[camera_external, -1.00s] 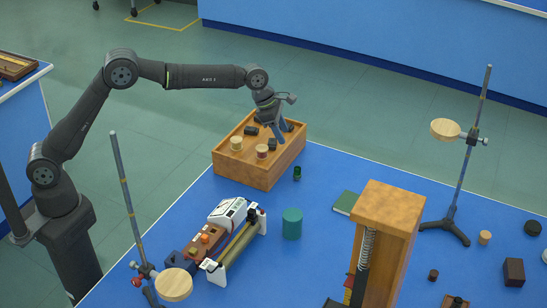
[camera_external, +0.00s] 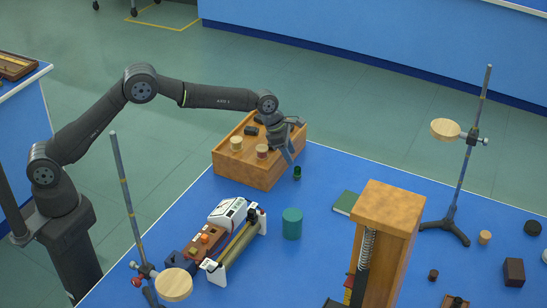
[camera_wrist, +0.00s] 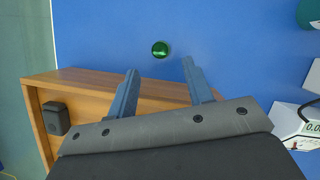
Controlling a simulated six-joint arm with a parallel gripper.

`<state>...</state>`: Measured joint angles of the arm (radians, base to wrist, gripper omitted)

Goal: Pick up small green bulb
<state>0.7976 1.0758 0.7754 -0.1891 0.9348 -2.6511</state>
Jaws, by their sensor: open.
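The small green bulb (camera_external: 297,173) stands on the blue table just right of the wooden box's near right side. In the wrist view the green bulb (camera_wrist: 160,49) shows as a shiny round top, ahead of and between the two fingertips. My gripper (camera_external: 289,157) is above and slightly left of the bulb, by the box edge. In the wrist view my gripper (camera_wrist: 160,66) has its two blue fingers wide apart with nothing between them. The bulb is apart from both fingers.
The wooden box (camera_external: 242,172) with several small pieces is under and left of my gripper. A teal cylinder (camera_external: 292,223) and a white meter (camera_external: 232,212) stand nearer. Blue table around the bulb is clear.

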